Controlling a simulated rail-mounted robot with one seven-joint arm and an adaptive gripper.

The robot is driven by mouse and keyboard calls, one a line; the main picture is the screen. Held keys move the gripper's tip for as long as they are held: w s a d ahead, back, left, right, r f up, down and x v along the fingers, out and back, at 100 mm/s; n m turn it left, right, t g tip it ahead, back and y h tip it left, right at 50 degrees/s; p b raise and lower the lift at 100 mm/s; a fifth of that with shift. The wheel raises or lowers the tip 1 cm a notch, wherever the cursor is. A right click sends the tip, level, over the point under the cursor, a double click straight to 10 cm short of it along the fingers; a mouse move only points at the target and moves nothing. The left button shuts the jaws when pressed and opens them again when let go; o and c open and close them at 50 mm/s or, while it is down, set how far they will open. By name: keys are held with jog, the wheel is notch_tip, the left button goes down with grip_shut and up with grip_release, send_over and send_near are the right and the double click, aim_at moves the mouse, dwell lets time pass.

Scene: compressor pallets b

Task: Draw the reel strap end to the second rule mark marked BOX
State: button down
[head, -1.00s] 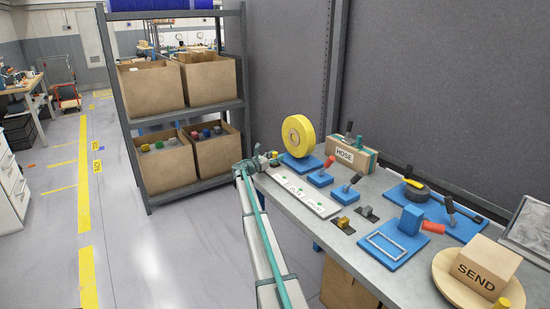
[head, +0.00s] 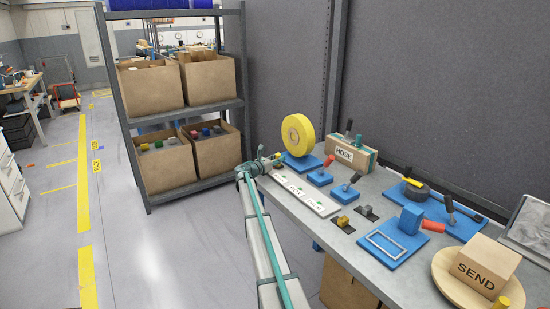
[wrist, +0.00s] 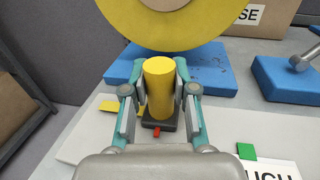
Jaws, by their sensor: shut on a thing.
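The yellow strap reel (head: 297,134) stands upright on a blue base at the back of the bench; its lower part fills the top of the wrist view (wrist: 112,22). My gripper (head: 274,158) is beside the reel, at the far end of the white rule (head: 322,207). In the wrist view my gripper (wrist: 160,90) is shut on an upright yellow cylinder (wrist: 158,82), the strap end's grip. It has a black foot (wrist: 158,123) with a red pointer (wrist: 156,132) over the rule. A green mark (wrist: 246,151) lies to the right by a partly cut label ending "UCH". The BOX label (head: 295,190) is farther along the rule.
Blue blocks with levers (head: 320,176) stand behind the rule. The HOSE box (head: 346,155) is at the back. A blue tray with a frame (head: 386,247) and the SEND box (head: 482,268) are at the right. A shelf of cartons (head: 190,100) stands left of the bench.

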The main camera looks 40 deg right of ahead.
jog(key=s, duration=1.4)
jog(key=s+a+b, duration=0.1)
jog(key=s, duration=0.6)
jog(key=shift+a, duration=0.1)
jog(key=c, duration=0.9)
grip_release()
jog(key=a, duration=0.4)
jog(key=s+a, duration=0.1)
jog(key=a, duration=0.7)
jog(key=shift+s, duration=0.3)
jog(key=shift+d, duration=0.1)
